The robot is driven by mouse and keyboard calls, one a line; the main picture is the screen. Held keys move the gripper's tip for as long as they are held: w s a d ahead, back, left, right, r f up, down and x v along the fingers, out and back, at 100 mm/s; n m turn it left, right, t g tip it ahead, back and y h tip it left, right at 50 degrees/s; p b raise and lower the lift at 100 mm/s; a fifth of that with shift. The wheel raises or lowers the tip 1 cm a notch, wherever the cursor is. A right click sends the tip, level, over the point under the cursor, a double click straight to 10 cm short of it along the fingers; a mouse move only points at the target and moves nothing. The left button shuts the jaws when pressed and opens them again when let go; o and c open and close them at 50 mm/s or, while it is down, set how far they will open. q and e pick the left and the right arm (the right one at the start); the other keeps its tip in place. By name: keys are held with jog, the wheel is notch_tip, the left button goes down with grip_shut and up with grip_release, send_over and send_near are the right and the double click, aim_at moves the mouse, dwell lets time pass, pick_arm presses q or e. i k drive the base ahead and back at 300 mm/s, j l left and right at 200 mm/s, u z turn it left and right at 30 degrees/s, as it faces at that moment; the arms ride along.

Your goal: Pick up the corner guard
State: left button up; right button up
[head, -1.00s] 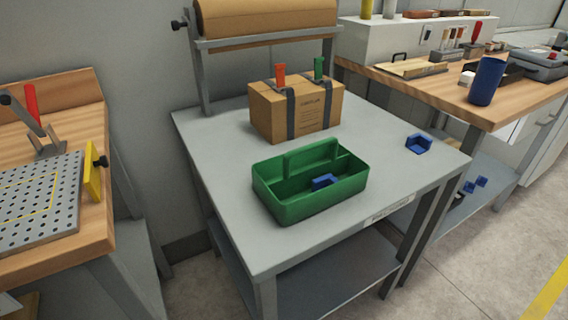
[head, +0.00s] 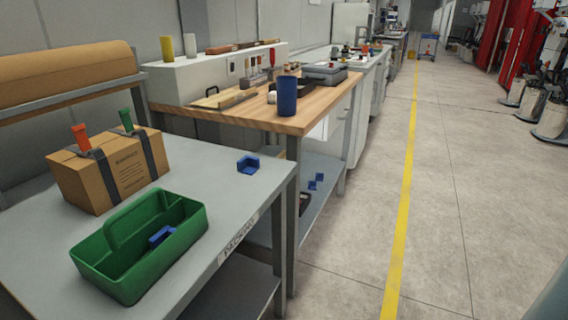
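A blue corner guard (head: 248,165) lies on the grey packing table (head: 215,190), near its far right corner. Another blue piece (head: 161,236), similar in colour, lies inside the green tote (head: 120,276) at the table's front. More small blue pieces (head: 316,181) sit on the lower shelf under the wooden bench. Neither of my grippers shows in the head view.
A strapped cardboard box (head: 110,172) with an orange and a green clamp stands behind the tote. A wooden bench (head: 300,118) with a blue cylinder (head: 287,96) adjoins at the back. The floor (head: 450,230) to the right is open, with a yellow line.

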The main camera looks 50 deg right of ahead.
aim_at(247, 164)
jog(key=z, duration=1.3)
jog(key=i+l+u, duration=0.45)
jog(key=l, duration=0.3)
jog(key=i+l+u, duration=0.25)
jog(key=i+l, duration=0.1)
jog(key=l, duration=0.1)
